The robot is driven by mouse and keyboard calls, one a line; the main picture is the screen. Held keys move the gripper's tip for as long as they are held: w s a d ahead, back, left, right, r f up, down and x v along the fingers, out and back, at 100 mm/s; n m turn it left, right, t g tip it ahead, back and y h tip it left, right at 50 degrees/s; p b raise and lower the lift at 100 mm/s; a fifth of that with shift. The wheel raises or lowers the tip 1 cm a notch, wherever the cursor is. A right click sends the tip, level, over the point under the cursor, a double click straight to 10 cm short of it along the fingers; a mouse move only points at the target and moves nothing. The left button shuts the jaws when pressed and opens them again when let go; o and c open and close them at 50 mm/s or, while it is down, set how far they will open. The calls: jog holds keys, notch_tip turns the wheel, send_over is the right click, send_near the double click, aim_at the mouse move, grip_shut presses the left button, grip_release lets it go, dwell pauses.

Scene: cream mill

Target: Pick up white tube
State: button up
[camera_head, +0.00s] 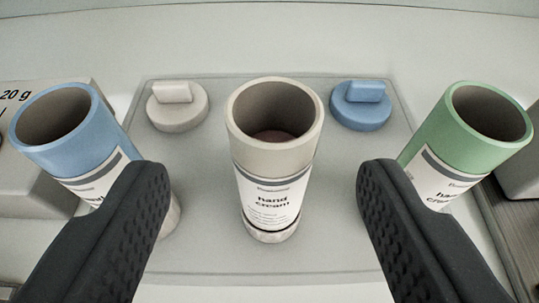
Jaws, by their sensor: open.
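The white tube (273,195) stands upright in the middle of the view, with an open top and a "hand cream" label. Its inside is dark, with a brownish-pink surface low down. My gripper (258,195) is open, with one dark ridged finger on each side of the tube. Gaps show between the fingers and the tube, and no contact is visible. The tube's base stands on or over a light grey tray or mat.
A blue tube (97,170) stands behind the left finger and a green tube (423,160) behind the right finger. A white lid (177,112) and a blue lid (361,112) lie on the grey mat (225,90). A grey box marked "20 g" (25,195) is at the left edge.

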aim_at(273, 114)
jog(key=shift+d+b+x, duration=0.2)
jog(key=shift+b+x, duration=0.4)
jog(key=shift+x, duration=3.15)
jog(key=shift+r, duration=0.15)
grip_shut()
jog(key=shift+r+p, duration=0.5)
jog(key=shift+r, duration=1.1)
jog(key=s+a+r+p, duration=0.1)
jog(key=s+a, duration=0.1)
jog(key=s, duration=1.4)
jog(key=shift+r, duration=0.4)
